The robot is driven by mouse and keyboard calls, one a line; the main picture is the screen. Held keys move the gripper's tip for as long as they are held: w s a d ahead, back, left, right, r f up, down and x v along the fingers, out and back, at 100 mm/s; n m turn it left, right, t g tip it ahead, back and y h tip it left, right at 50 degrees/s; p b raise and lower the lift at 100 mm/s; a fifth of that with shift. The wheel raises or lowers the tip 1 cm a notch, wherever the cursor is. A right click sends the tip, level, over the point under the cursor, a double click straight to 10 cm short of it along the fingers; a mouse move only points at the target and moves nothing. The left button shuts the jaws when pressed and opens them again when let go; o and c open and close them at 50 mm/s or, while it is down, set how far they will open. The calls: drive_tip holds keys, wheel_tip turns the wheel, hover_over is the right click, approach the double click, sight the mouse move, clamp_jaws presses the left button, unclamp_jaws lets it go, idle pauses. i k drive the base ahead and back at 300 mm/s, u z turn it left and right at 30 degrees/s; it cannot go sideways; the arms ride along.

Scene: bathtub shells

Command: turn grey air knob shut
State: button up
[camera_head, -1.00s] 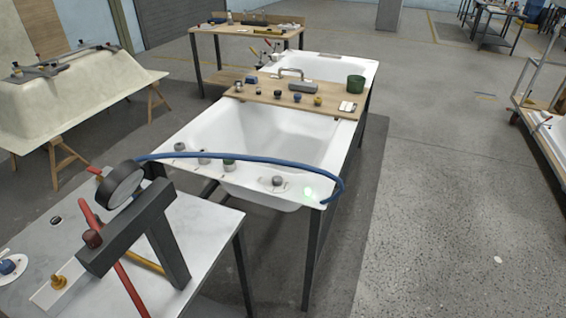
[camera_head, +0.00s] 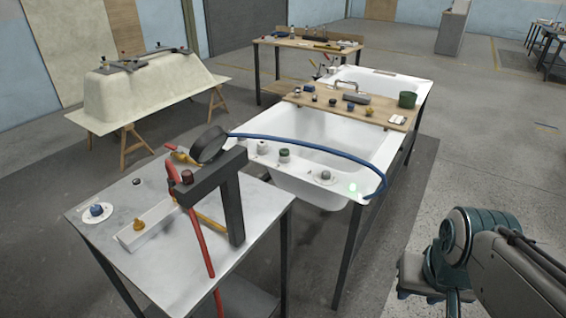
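A grey knob (camera_head: 326,175) sits on a round pale plate on the near rim of the white tub (camera_head: 300,188), left of a small green glow. Other knobs stand along the same rim to its left: a grey one (camera_head: 262,147) and one with a dark green band (camera_head: 284,155). I cannot read any markings that tell which knob is for air. My arm shows at the lower right, well apart from the tub. Its links and a teal joint are in view, but I can make out no gripper fingers.
A blue hose (camera_head: 310,141) arches over the rim to its right corner. A metal-topped table (camera_head: 150,205) at the near left bears a dark post, gauge, red hose and blue knob (camera_head: 96,209). A wooden board (camera_head: 375,112) spans the tub. Floor at right is clear.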

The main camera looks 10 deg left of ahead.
sight(325, 175)
drive_tip(key=u, duration=0.25)
drive_tip(key=i, duration=1.1)
drive_tip(key=z, duration=0.75)
